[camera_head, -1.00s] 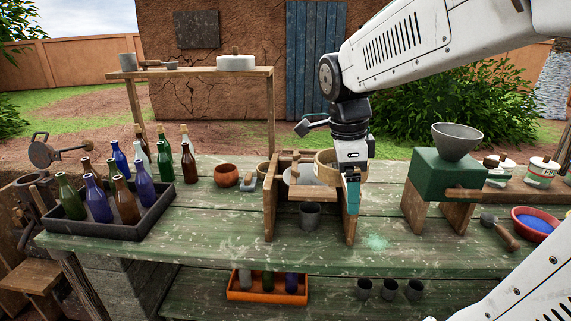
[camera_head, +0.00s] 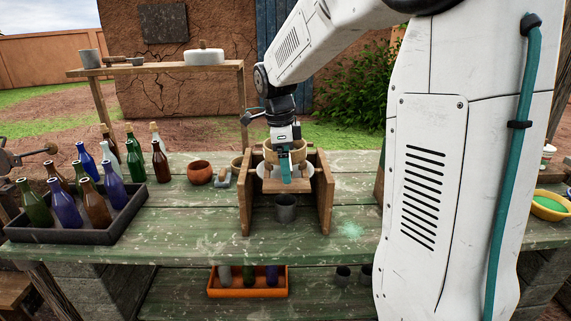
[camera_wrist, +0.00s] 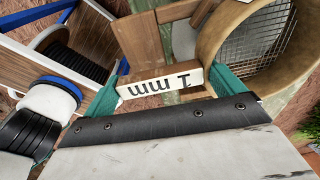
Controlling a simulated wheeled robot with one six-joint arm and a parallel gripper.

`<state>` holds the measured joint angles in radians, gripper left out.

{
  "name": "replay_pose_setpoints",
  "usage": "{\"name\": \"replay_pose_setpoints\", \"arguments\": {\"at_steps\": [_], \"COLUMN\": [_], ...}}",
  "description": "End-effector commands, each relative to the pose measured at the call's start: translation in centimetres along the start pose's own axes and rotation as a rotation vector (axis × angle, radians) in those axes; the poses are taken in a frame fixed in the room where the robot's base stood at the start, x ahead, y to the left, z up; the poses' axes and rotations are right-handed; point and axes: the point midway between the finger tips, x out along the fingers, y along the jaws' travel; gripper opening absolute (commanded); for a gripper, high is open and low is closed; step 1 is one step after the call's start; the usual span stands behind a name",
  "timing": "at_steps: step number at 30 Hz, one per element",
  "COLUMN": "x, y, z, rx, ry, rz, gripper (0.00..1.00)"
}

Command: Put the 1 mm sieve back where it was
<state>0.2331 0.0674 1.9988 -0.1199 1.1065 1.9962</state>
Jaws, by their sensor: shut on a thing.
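My gripper (camera_head: 286,181) points down over the wooden stand (camera_head: 246,200) on the green bench. In the wrist view its green fingers (camera_wrist: 162,86) are closed on the sides of a white tab marked "1 mm" (camera_wrist: 160,85), which reads upside down. The 1 mm sieve is a round tan wooden ring (camera_wrist: 209,45) with wire mesh, at the upper right there. In the head view its ring (camera_head: 299,152) shows behind the gripper, above a pale bowl in the stand. Whether the sieve rests on the stand or hangs above it, I cannot tell.
A grey cup (camera_head: 285,209) stands under the stand's middle. A dark tray (camera_head: 62,236) of bottles is at the left. A brown pot (camera_head: 200,173) is left of the stand. A yellow bowl (camera_head: 550,207) with green contents is at the far right. My arm hides much of the right side.

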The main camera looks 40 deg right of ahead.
Motion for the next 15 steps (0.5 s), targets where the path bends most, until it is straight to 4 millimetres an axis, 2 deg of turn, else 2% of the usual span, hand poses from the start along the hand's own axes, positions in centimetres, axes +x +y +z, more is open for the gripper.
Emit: {"name": "replay_pose_setpoints", "arguments": {"at_steps": [2, 15], "x": [0.71, 1.32], "y": [0.01, 0.03], "z": [0.07, 0.13], "rx": [0.000, 0.000], "ry": [0.000, 0.000], "rz": [-0.001, -0.001], "gripper": [0.67, 0.67]}}
